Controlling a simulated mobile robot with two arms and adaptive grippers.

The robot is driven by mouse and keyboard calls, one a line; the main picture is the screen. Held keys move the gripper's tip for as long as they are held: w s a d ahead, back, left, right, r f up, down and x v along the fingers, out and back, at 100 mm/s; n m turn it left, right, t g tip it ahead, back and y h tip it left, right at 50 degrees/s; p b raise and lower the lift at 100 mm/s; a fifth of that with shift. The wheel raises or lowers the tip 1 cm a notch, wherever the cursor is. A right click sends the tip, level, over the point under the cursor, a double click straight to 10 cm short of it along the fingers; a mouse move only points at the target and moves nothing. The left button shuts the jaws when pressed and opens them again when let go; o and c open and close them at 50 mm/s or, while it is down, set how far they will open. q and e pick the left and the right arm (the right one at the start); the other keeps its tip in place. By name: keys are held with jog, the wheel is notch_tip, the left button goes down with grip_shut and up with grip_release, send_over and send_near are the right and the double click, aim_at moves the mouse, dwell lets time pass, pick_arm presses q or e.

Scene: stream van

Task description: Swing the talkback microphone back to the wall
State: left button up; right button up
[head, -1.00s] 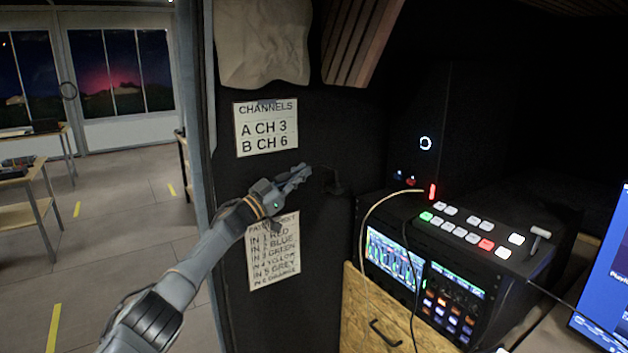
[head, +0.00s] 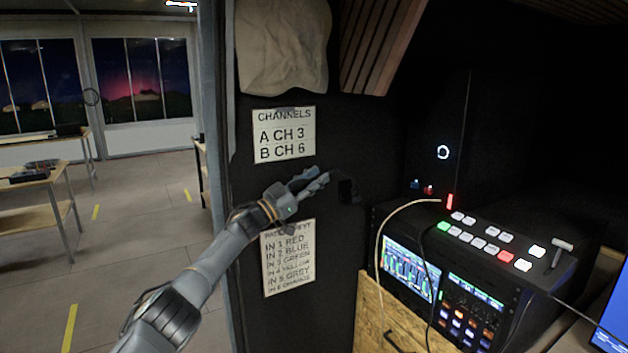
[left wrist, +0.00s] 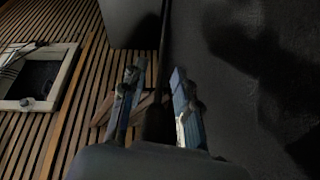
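My left gripper (head: 318,180) is at the dark wall, just below and right of the channels sign. A small black fitting (head: 347,188) sits right beyond its fingertips, dark against dark; I cannot tell whether it belongs to the talkback microphone. In the left wrist view the two fingers of my left gripper (left wrist: 156,105) stand apart. A thin dark rod (left wrist: 164,40), perhaps the microphone's arm, runs down between them; contact on both sides does not show. The microphone's head cannot be made out. My right gripper is not in view.
A channels sign (head: 284,135) and a patch list (head: 289,258) are on the dark wall (head: 335,270). A switcher console (head: 480,245) with lit buttons and a pale cable (head: 385,235) stands at right. At left is open floor (head: 130,235) with tables.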

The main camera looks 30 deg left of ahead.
pick_arm(q)
jog(key=shift+f, duration=0.15)
jog(key=shift+s+a+f, duration=0.25)
jog(key=shift+s+f, duration=0.1)
jog(key=v, duration=1.1)
jog(key=shift+r, duration=0.3)
